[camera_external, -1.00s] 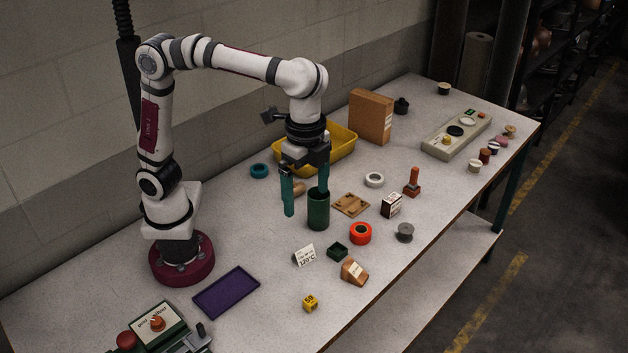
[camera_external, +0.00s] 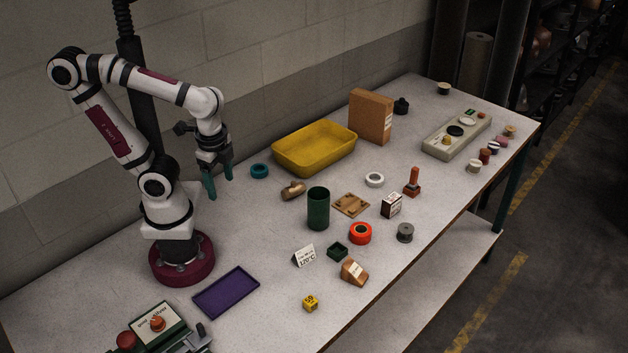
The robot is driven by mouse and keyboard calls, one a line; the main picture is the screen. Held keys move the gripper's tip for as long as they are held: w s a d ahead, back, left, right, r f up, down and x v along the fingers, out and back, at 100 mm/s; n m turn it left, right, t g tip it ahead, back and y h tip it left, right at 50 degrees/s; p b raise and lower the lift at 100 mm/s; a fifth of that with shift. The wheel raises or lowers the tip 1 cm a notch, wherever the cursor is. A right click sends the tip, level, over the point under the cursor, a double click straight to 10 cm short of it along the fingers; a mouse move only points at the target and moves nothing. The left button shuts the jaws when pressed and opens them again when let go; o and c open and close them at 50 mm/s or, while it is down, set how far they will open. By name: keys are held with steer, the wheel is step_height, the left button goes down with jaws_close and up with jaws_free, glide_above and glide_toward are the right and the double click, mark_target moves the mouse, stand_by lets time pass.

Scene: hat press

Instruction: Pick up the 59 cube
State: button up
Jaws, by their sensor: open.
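The 59 cube (camera_external: 310,303) is a small yellow block with dark marks, lying on the table near its front edge. My gripper (camera_external: 220,183) has two teal fingers pointing down and is open and empty. It hangs over the rear left part of the table, well behind and to the left of the cube. Nothing hides the cube.
A purple tray (camera_external: 226,292) lies left of the cube. A white 120°C sign (camera_external: 304,255), a small green box (camera_external: 337,250) and a brown wedge (camera_external: 354,272) stand behind it. A green cylinder (camera_external: 318,208) and yellow bin (camera_external: 276,160) are farther back. Table around the cube is clear.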

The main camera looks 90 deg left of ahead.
steer(key=d+f+n+g+h, duration=0.3)
steer(key=d+f+n+h, duration=0.2)
steer(key=d+n+h, duration=0.15)
steer(key=n+t+h, duration=0.6)
steer(key=n+t, duration=0.4)
steer(key=n, duration=1.4)
glide_toward(309, 298)
steer(key=x, duration=0.9)
steer(key=shift+d, duration=0.15)
jaws_close()
